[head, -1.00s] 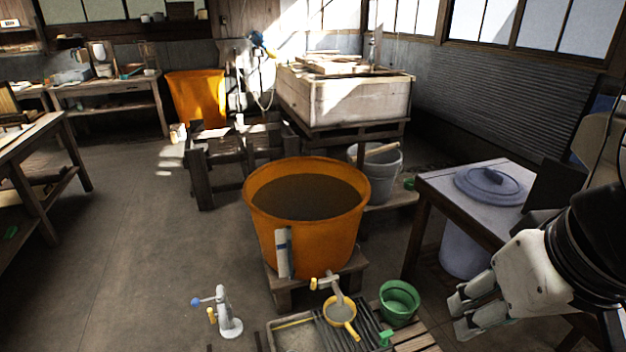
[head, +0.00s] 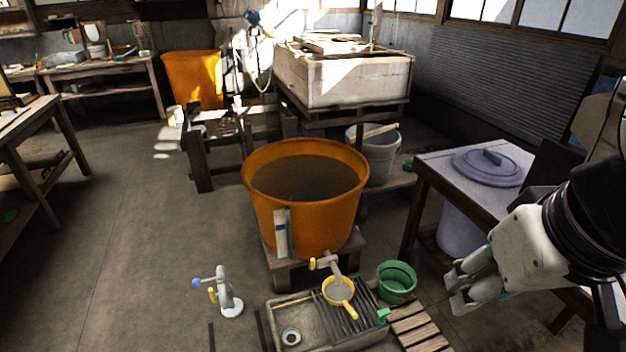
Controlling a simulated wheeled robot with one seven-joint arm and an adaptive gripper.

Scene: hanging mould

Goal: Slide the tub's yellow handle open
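The orange tub (head: 330,222) stands on a low wooden stand near the middle of the head view, full of dark liquid. A yellow strainer (head: 340,291) sits just below the tap's spout. My gripper (head: 453,289) is at the right, well apart from the tap. Its fingertips look parted and nothing shows between them.
A stone-coloured trough (head: 288,318) with a dark slatted rack stands below the tap. A green bucket (head: 397,284) is between tap and gripper. A table (head: 432,166) with a blue-grey lid stands right. A white pump-like fixture (head: 228,295) stands left. Floor further left is clear.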

